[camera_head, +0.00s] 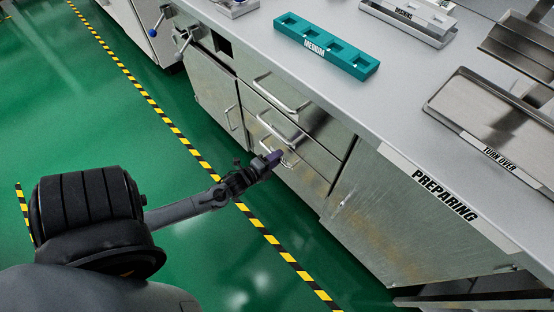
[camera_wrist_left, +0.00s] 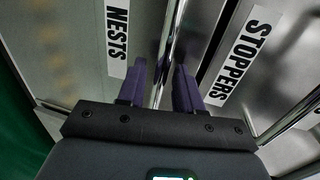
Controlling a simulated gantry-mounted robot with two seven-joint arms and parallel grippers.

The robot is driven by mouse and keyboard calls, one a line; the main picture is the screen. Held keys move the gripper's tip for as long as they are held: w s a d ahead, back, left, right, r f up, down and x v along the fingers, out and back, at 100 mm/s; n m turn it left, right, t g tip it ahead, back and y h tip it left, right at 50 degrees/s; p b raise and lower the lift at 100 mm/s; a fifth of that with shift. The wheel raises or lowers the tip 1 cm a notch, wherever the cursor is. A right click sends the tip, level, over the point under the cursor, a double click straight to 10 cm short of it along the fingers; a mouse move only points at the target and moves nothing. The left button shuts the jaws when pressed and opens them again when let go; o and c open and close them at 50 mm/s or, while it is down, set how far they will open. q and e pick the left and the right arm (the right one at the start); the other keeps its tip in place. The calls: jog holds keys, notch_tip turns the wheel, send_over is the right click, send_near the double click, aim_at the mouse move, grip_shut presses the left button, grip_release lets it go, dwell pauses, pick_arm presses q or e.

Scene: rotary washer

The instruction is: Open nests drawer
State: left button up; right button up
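The nests drawer front (camera_wrist_left: 75,50) carries a NESTS label (camera_wrist_left: 117,28) in the left wrist view. A metal bar handle (camera_wrist_left: 168,45) runs between this label and the STOPPERS label (camera_wrist_left: 238,55). My left gripper (camera_wrist_left: 160,68) is open, with its purple fingers on either side of the handle in this view. I cannot tell whether they touch it. In the head view my left gripper (camera_head: 274,158) is at the lower handle of the drawer stack and partly hides it. The drawer fronts look flush with the cabinet. My right gripper is not in view.
Other drawer handles (camera_head: 281,96) stick out above the left gripper. The worktop (camera_head: 395,110) holds a teal MEDIUM rack (camera_head: 325,47) and metal trays. A PREPARING cabinet (camera_head: 400,215) stands to the right. The green floor (camera_head: 200,255) in front is clear, with yellow-black tape.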

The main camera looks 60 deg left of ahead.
pick_arm(q)
jog(key=shift+w+a, duration=0.1)
jog(key=shift+w, duration=0.3)
grip_shut()
